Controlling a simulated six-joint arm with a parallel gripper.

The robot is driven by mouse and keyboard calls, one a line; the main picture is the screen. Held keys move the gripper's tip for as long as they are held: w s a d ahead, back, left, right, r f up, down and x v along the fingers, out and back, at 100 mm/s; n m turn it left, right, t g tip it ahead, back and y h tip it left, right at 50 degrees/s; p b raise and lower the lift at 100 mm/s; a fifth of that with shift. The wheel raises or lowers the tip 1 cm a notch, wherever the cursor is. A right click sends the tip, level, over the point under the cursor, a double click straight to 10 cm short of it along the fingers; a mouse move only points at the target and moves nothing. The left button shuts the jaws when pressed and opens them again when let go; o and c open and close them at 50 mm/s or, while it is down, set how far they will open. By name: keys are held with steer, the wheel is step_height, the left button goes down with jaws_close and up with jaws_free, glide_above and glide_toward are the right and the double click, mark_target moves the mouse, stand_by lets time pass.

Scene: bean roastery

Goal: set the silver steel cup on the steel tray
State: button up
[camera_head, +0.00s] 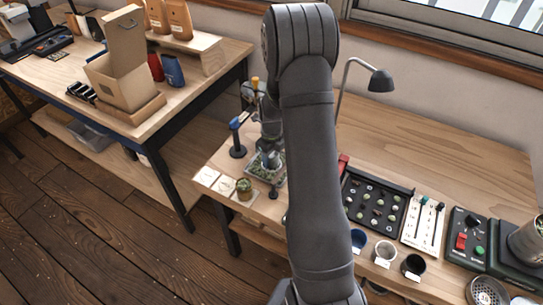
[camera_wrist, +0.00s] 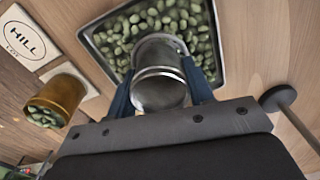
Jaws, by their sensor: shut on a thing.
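In the wrist view my gripper (camera_wrist: 158,72) is shut on the silver steel cup (camera_wrist: 160,94), with one dark blue finger on each side of it. The cup is in front of the rectangular steel tray (camera_wrist: 221,62), which is filled with green beans. I cannot tell whether the cup touches the beans. In the head view my gripper (camera_head: 268,150) points down at the tray (camera_head: 281,181) near the left end of the workbench. My arm hides part of that area, and the cup is hard to make out there.
A brass cup (camera_wrist: 58,98) of green beans stands left of the tray, near a white "HILL" card (camera_wrist: 22,36). A blue-topped stand (camera_head: 237,138) is near my gripper. A black sample board (camera_head: 372,203) lies to the right.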

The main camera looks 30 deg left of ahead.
steer(key=shift+f, duration=0.6)
stand_by(0.6)
steer(key=o, duration=0.8)
steer(key=shift+c, duration=0.2)
step_height(320, 180, up, 11)
stand_by(0.5)
steer(key=shift+f, duration=4.45)
